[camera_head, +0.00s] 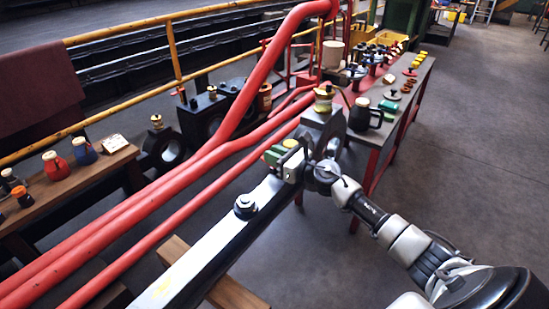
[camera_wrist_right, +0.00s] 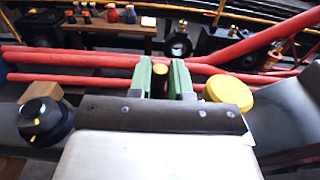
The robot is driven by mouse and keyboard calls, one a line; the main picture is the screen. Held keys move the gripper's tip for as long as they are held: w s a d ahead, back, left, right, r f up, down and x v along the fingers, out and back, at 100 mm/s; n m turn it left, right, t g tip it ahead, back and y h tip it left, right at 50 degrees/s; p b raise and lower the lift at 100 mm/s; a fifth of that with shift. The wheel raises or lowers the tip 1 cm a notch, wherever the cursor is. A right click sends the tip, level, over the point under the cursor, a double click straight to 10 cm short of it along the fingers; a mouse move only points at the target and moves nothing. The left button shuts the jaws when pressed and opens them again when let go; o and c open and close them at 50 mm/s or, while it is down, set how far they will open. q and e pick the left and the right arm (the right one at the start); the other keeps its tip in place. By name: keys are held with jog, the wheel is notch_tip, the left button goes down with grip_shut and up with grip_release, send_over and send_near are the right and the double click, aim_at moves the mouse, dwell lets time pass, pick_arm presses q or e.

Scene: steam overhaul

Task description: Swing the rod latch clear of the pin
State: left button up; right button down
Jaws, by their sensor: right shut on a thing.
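A long steel rod (camera_head: 205,245) runs from the lower left up to a grey block-shaped end (camera_head: 322,128) in the head view. My right gripper (camera_head: 279,154) is over the rod just short of that end. In the right wrist view its green-padded fingers (camera_wrist_right: 160,82) stand on both sides of a small dark upright piece with a yellowish top (camera_wrist_right: 160,68), seemingly the rod latch's handle, and are shut on it. The rest of the latch and the pin are hidden or cannot be told apart. My left gripper is not in view.
A black round fitting (camera_head: 245,205) sits on the rod. Red pipes (camera_head: 190,168) run behind. A bench (camera_head: 400,115) with many parts stands beyond; floor at right is clear.

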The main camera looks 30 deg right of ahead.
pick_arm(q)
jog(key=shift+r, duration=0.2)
pick_arm(e)
jog(key=c, duration=1.1)
grip_release()
jog(key=shift+o, duration=0.2)
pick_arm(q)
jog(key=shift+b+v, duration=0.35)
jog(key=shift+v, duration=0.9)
pick_arm(e)
jog(key=v, duration=1)
jog(key=shift+s, duration=0.35)
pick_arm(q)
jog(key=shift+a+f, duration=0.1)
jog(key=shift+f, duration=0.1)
pick_arm(e)
jog(key=shift+f, duration=0.15)
